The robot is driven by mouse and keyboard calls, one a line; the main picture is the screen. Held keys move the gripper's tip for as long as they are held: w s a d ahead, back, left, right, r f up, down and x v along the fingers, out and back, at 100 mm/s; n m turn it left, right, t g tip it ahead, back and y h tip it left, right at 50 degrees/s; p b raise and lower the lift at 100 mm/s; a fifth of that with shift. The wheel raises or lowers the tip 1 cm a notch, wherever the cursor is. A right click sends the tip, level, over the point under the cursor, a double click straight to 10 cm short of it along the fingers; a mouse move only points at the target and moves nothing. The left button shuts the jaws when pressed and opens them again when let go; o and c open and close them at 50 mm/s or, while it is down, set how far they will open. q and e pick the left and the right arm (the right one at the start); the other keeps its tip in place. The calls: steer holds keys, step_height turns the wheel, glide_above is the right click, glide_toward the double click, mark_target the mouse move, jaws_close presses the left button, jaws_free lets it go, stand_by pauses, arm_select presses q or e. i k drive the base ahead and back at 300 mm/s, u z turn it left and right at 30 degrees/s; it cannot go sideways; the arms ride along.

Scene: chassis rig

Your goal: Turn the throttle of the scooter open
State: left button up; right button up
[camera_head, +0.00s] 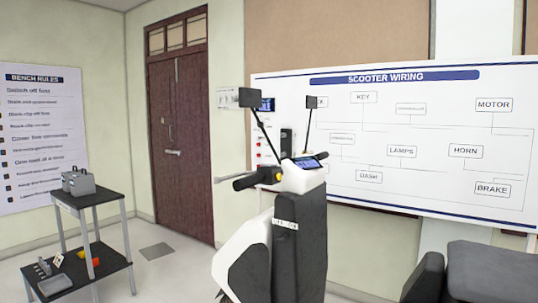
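The scooter (298,240) stands upright in the middle of the head view, with a white and dark body. One black handlebar grip (246,183) points left, with a thin lever (229,178) beside it and an orange part (277,176) at its inner end. A small display (311,161) sits on top, between two mirrors on stalks (249,98). The other handlebar grip is not clearly visible. I cannot tell from this frame which grip is the throttle or how far it is turned. Neither of my grippers is in view.
A dark two-shelf cart (95,197) stands at the left, carrying a grey box (78,183) and small items below. A dark padded seat (490,270) is at lower right. A wiring board (430,150) hangs behind the scooter. The floor between cart and scooter looks clear.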

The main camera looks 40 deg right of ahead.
mark_target(321, 156)
steer(key=u, duration=0.25)
steer(key=i, duration=2.35)
steer(key=z, duration=0.25)
steer(key=i, duration=1.85)
steer(key=z, duration=2.1)
steer(key=i, duration=1)
steer(key=z, duration=0.8)
